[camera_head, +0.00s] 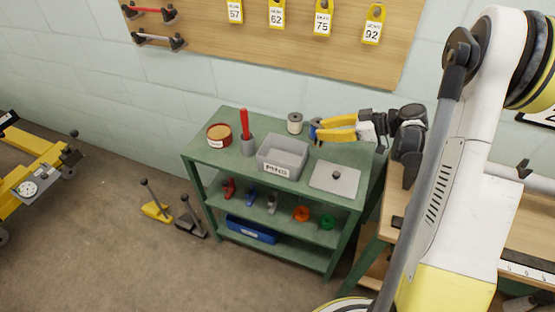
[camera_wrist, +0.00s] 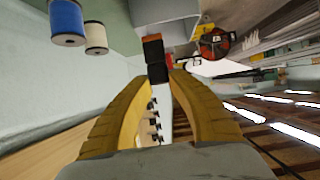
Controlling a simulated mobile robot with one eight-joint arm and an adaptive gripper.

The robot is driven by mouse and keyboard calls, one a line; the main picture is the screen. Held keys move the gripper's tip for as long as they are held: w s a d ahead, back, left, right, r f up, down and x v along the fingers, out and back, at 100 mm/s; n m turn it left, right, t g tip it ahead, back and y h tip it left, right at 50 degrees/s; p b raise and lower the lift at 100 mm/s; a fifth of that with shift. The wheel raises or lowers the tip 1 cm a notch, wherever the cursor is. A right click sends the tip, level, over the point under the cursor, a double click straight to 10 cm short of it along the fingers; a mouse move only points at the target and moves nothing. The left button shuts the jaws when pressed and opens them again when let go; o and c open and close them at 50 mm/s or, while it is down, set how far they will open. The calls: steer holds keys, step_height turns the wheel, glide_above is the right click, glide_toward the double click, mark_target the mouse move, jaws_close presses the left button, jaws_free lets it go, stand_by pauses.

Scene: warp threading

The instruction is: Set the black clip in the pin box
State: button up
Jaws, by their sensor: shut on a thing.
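My gripper (camera_head: 322,129) is over the back right of the green shelf unit's top, with its yellow fingers pointing left. In the wrist view the fingertips (camera_wrist: 170,78) are closed on the black clip (camera_wrist: 157,72), a small dark block with an orange-red band. The clip is hard to make out in the head view. The pin box is the open grey box (camera_head: 283,153) with a white label, left and in front of my gripper; its grey wall (camera_wrist: 165,10) shows at the top of the wrist view. The clip appears apart from it.
A grey lid (camera_head: 335,179) with a knob lies right of the box. A white spool (camera_head: 295,122), a blue spool (camera_wrist: 67,22), a cup with a red tool (camera_head: 246,140) and a red-brown tin (camera_head: 219,134) stand nearby. A wooden bench (camera_head: 392,205) adjoins the right.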

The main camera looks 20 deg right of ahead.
steer(key=shift+w+a+f+b, duration=0.75)
steer(key=shift+a+f+b, duration=0.25)
steer(key=shift+a+f, duration=0.8)
steer(key=shift+w+a+f+b, duration=0.8)
steer(key=shift+a+f+b, duration=0.25)
steer(key=shift+a+f, duration=0.7)
steer(key=shift+w+a+f+b, duration=0.75)
steer(key=shift+a+f+b, duration=0.25)
steer(key=shift+a+f, duration=0.8)
steer(key=shift+d+f, duration=0.15)
steer(key=shift+f, duration=0.15)
steer(key=o, duration=0.9)
